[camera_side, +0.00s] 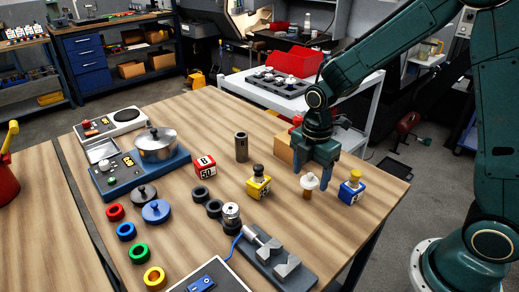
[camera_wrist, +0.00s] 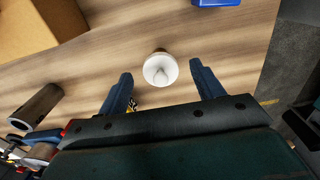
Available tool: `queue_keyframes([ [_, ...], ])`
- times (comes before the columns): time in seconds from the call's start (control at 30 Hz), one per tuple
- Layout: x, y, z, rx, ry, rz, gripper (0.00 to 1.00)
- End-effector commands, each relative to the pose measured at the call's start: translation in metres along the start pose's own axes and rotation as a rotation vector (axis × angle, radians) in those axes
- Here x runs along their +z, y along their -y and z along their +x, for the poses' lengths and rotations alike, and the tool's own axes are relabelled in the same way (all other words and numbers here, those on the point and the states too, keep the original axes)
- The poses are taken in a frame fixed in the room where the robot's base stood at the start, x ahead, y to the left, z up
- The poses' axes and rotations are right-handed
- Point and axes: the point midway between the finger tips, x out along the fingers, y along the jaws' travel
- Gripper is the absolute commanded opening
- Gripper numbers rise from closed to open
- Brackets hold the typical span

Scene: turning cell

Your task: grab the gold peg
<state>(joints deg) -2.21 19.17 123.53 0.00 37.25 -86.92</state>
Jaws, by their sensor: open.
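A gold-yellow peg (camera_side: 356,175) stands upright on a blue block (camera_side: 351,192) near the table's right edge. In the wrist view only part of the blue block (camera_wrist: 217,2) shows at the top edge, and the peg is out of frame. My gripper (camera_side: 310,182) is open and points down, to the left of the blue block. Its fingers also show in the wrist view (camera_wrist: 161,70). A white-topped piece with a brown lower part (camera_side: 309,183) lies in line with the gap between the fingers. I cannot tell whether it touches them.
A yellow block with a dark knob (camera_side: 259,186) and a red-and-white block (camera_side: 205,166) stand to the left. A cardboard-coloured box (camera_wrist: 35,25) and a grey-brown tube (camera_side: 241,146) are near my gripper. A grey V-block fixture (camera_side: 290,268) lies at the front.

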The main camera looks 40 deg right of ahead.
Motion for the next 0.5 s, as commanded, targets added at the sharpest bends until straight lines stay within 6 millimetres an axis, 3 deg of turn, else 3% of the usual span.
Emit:
queue_keyframes([
  [0.5, -0.001, 0.002, 0.047, -0.005, 0.0, 0.001, 0.67],
])
